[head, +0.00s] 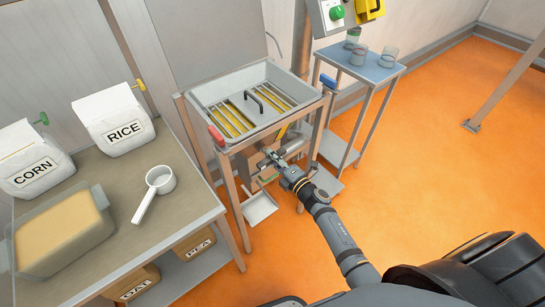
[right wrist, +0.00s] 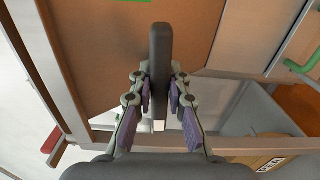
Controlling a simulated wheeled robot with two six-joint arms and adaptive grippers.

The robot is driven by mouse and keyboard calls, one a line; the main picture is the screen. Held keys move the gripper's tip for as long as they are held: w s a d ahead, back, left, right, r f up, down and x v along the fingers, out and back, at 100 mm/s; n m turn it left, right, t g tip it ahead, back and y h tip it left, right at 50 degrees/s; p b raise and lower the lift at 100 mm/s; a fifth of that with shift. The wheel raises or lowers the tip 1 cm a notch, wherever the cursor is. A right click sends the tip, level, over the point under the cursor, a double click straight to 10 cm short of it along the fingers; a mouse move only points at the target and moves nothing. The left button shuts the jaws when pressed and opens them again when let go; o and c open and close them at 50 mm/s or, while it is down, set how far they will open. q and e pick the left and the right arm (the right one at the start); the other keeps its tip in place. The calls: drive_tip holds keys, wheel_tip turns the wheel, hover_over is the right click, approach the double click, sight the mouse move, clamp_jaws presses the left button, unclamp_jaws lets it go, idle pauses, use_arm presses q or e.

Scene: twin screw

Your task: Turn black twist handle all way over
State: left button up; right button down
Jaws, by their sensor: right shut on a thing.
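The black twist handle (right wrist: 160,50) shows in the right wrist view as a dark upright bar in the middle of the picture. My right gripper (right wrist: 160,88) is shut on it, one finger on each side. In the head view my right gripper (head: 282,160) is at the front of the metal machine (head: 205,95), below its top tray. There the gripper and the machine's frame hide the handle, so its turn angle is hard to tell. My left gripper is in no view.
The machine's frame posts stand close around my right gripper. A grey chute (head: 259,208) lies below it. A table (head: 130,190) at left bears CORN (head: 35,160) and RICE (head: 118,118) bags, a white scoop (head: 158,183) and a bin (head: 60,260). Orange floor is free at right.

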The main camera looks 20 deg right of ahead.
drive_tip(key=c, duration=1.3)
unclamp_jaws()
drive_tip(key=shift+s, duration=0.1)
drive_tip(key=v, duration=1.1)
drive_tip(key=shift+s+d, duration=0.15)
drive_tip(key=shift+s, duration=0.25)
